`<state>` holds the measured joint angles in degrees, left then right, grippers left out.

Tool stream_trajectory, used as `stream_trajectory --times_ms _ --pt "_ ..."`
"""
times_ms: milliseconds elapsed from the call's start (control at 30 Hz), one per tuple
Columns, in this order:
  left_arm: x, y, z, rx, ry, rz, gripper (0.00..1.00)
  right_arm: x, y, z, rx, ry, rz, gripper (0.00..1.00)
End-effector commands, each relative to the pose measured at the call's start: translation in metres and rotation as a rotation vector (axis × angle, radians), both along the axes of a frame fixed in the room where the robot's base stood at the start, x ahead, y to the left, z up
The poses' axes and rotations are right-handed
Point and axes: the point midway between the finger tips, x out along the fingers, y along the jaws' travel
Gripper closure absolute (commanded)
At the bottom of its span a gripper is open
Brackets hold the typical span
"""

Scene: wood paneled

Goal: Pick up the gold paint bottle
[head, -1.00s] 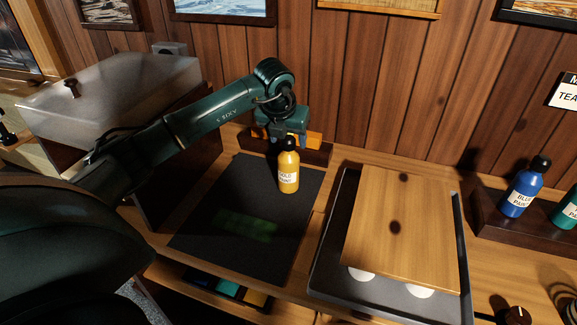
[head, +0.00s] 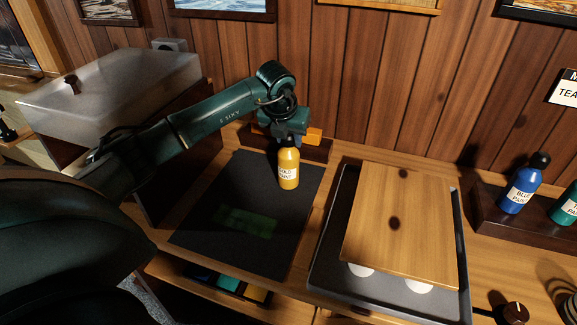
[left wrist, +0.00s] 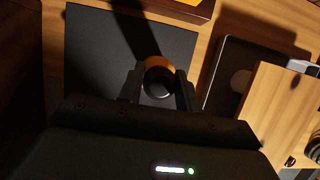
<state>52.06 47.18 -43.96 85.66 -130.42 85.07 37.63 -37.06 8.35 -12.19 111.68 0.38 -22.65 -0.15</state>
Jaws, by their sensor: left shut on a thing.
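The gold paint bottle (head: 288,170) is yellow with a white label and stands upright over the back right part of the black mat (head: 227,238). My left gripper (head: 289,141) comes down on it from above and is shut on its top, covering the cap. In the left wrist view the fingers (left wrist: 159,88) sit on both sides of the bottle's top (left wrist: 158,78). Whether the bottle's base touches the mat cannot be told. My right gripper is not in view.
A dark tray with a wooden board (head: 400,225) lies right of the mat. A blue paint bottle (head: 523,184) and a green one (head: 567,207) stand in a dark rack at the far right. A wooden holder (head: 315,147) sits behind the gold bottle. A frosted-lid box (head: 115,85) is at left.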

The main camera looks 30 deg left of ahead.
Motion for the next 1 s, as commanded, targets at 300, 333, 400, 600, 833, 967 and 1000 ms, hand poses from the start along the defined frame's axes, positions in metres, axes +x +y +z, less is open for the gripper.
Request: stream_trajectory --times_ms 300,333,400,600,833,967,1000 --pt "0.001 0.000 0.002 -0.001 -0.003 0.001 1.00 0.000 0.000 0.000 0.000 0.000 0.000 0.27" --pt "0.001 0.000 0.002 -0.001 -0.003 0.001 1.00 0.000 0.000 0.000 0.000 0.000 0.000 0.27" --pt "0.001 0.000 0.001 -0.001 -0.003 0.001 1.00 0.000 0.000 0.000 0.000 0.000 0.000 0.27" --pt "0.001 0.000 0.011 -0.001 -0.007 0.000 1.00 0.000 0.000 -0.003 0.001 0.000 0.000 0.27" --pt "0.001 0.000 0.054 0.000 -0.010 0.000 1.00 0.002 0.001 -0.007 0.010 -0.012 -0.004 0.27" --pt "0.001 0.000 0.079 0.000 -0.008 0.000 1.00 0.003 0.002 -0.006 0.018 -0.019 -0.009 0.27" --pt "0.001 0.000 0.085 -0.001 -0.007 0.001 1.00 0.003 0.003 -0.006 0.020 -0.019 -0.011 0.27"
